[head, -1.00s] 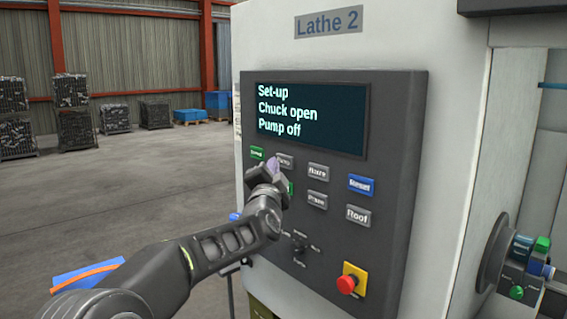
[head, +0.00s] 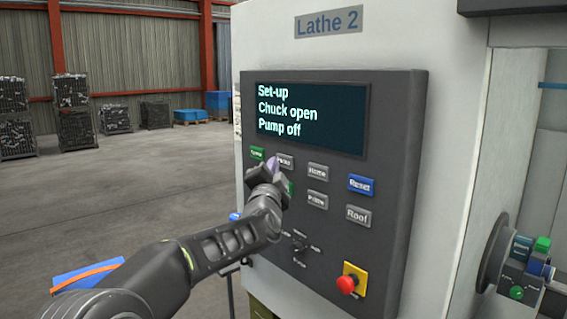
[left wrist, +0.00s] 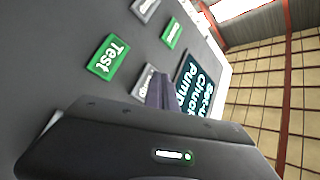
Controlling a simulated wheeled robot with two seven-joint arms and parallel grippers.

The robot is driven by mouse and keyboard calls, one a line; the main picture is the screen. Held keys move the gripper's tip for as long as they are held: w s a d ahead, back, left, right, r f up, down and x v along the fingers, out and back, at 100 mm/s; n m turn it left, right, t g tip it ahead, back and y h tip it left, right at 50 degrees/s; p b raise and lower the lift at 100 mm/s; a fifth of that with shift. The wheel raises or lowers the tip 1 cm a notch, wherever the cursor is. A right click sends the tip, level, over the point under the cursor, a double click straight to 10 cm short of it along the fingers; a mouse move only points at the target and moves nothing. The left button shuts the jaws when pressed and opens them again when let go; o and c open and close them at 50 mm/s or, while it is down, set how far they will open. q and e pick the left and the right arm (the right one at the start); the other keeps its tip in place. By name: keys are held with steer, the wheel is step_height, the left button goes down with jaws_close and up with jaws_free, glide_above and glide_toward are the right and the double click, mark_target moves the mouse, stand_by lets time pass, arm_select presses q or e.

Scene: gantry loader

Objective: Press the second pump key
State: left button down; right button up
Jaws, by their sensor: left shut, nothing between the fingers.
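The control panel (head: 335,235) of the lathe carries several keys below a screen (head: 310,119) reading "Set-up, Chuck open, Pump off". A grey key (head: 285,161) in the top row seems to read "Pump"; its label is small and partly hidden. My left gripper (head: 273,166) is shut and empty, its tips right by that key's lower left. In the left wrist view the fingers (left wrist: 164,90) overlap a grey key (left wrist: 142,83) beside the green "Test" key (left wrist: 108,56). I cannot tell whether the tips touch it. My right gripper is not in view.
Near the fingers are a green key (head: 257,153), a grey "Home" key (head: 318,171), a blue "Reset" key (head: 361,185) and a grey "Roof" key (head: 358,215). A red stop button (head: 346,284) sits lower. Open floor (head: 110,190) lies left of the machine.

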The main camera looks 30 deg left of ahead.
arm_select(q)
steer(key=shift+w+d+p, duration=0.15)
steer(key=shift+w+p, duration=0.25)
steer(key=shift+w+d+p, duration=0.1)
steer(key=shift+w+p, duration=0.2)
stand_by(0.8)
stand_by(0.3)
steer(key=shift+s+a+b, duration=0.2)
steer(key=shift+s+b, duration=0.15)
steer(key=shift+s, duration=0.35)
steer(key=shift+s+a+b, duration=0.25)
steer(key=shift+s+b, duration=0.05)
steer(key=shift+s, duration=0.5)
steer(key=shift+s+a+b, duration=0.25)
steer(key=shift+s+b, duration=0.1)
steer(key=shift+s, duration=0.45)
steer(key=shift+s+a+b, duration=0.25)
steer(key=shift+s+b, duration=0.05)
steer(key=shift+s, duration=0.5)
